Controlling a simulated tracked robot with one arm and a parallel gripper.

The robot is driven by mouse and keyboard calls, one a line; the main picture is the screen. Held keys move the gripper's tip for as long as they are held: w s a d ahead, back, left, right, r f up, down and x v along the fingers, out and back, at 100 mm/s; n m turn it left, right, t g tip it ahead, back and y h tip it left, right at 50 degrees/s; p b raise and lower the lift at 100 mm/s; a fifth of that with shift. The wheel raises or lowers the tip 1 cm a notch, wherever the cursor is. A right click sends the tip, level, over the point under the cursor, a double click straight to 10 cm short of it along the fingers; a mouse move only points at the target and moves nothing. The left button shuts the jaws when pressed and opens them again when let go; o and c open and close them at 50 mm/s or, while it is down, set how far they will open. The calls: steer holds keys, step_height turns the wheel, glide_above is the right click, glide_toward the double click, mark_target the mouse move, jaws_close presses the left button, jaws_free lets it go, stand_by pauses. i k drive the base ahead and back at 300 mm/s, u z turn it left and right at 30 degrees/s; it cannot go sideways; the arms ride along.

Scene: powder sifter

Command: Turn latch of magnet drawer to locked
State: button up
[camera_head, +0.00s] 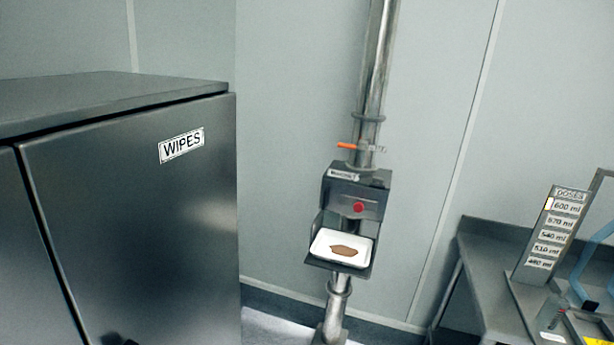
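The magnet drawer housing (337,197) is a dark metal box mounted on a vertical steel pipe, right of the picture's middle. A small label (343,175), too small to read fully, is on its upper edge. A round red knob (358,208) sits on its front face; I cannot tell whether this is the latch or which way it is turned. A white tray (323,240) with brown powder (343,250) sits below the front face, on a dark ledge.
An orange-handled lever (346,146) sticks out left from the pipe (377,60) above the housing. A dark cabinet marked WIPES (140,220) fills the left. A steel table (490,265) with a DOSES sign (552,232) stands at the right. The space before the pipe looks clear.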

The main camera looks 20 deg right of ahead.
mark_target(377, 185)
steer(key=i, duration=1.5)
steer(key=z, duration=0.75)
